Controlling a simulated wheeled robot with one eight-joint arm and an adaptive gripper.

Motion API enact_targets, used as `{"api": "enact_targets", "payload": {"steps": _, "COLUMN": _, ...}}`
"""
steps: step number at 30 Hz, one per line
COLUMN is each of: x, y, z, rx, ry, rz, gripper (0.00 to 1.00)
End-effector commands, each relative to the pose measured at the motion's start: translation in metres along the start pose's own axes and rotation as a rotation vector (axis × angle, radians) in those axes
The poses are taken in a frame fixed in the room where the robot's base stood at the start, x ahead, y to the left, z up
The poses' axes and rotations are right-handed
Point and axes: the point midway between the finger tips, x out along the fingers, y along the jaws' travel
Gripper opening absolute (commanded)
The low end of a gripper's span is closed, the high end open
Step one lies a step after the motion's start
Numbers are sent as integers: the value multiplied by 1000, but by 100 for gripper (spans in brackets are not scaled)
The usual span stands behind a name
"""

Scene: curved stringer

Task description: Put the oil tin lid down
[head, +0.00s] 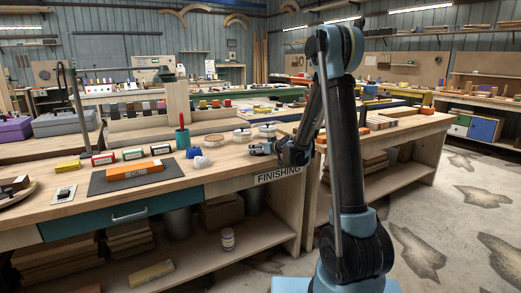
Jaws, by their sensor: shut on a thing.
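My gripper (264,149) reaches in from the right, low over the front right part of the wooden bench (225,172), above the FINISHING label. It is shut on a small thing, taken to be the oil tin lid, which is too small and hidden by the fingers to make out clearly. I cannot tell whether it touches the bench top. Several round, pale tins stand just behind the gripper: one at left (215,141), one in the middle (242,136) and one at right (267,131). Which is the oil tin is unclear.
A blue cup (193,152), a blue-white lump (201,162) and a green bottle with a red top (182,136) stand left of the gripper. An orange block (134,169) lies on a dark mat (110,183). The bench's front strip left of the gripper is clear.

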Motion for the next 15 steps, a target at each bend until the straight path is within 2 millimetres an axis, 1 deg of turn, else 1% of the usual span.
{"api": "enact_targets", "payload": {"steps": 1, "x": 0, "y": 0, "z": 0, "rx": 0, "ry": 0, "rz": 0, "gripper": 73}}
{"api": "enact_targets", "payload": {"steps": 2, "x": 0, "y": 0, "z": 0, "rx": 0, "ry": 0, "rz": 0, "gripper": 97}}
{"api": "enact_targets", "payload": {"steps": 3, "x": 0, "y": 0, "z": 0, "rx": 0, "ry": 0, "rz": 0, "gripper": 100}}
{"api": "enact_targets", "payload": {"steps": 15, "x": -1, "y": 1, "z": -2, "rx": 0, "ry": 0, "rz": 1, "gripper": 100}}
